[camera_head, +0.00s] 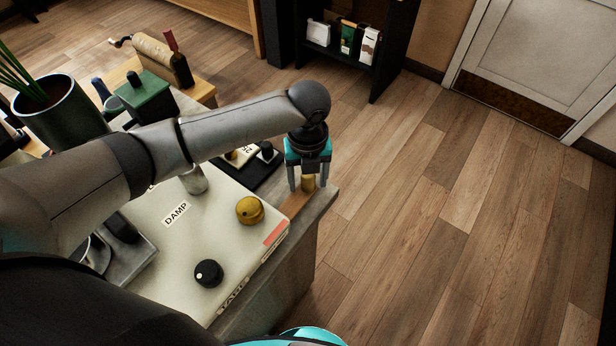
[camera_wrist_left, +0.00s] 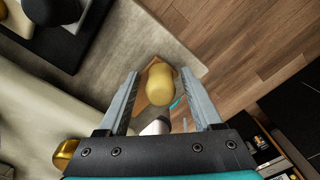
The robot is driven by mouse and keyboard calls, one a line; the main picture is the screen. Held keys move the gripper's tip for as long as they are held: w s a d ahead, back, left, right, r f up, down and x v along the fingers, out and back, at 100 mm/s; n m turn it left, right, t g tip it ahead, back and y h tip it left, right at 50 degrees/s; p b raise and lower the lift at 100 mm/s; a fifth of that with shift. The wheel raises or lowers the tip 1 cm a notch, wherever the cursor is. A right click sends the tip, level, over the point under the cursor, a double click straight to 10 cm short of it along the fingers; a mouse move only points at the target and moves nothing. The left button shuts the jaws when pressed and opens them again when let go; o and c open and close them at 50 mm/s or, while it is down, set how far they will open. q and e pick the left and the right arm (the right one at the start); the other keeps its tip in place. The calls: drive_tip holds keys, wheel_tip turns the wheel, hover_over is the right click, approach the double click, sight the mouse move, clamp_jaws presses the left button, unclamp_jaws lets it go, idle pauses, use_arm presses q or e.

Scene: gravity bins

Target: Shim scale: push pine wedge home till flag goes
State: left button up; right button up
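The scale is a cream box (camera_head: 172,252) on a grey table, with a label reading DAMP, a brass knob (camera_head: 249,210) and a black knob (camera_head: 208,273). A red-orange strip (camera_head: 276,233) lies on its right edge; I cannot tell if it is the flag. The pine wedge, with a rounded yellowish knob (camera_wrist_left: 160,86), is at the table's corner; it shows partly in the head view (camera_head: 309,183). My left gripper (camera_head: 308,182) is open, pointing down, its fingers on either side of the knob with gaps in the wrist view. My right gripper is out of view.
A green box (camera_head: 147,98), a plant pot (camera_head: 62,115) and a dark bottle (camera_head: 180,68) stand at the back left. The table edge drops to open wooden floor on the right.

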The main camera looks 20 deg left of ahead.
use_arm(q)
clamp_jaws()
idle(0.3)
idle(0.9)
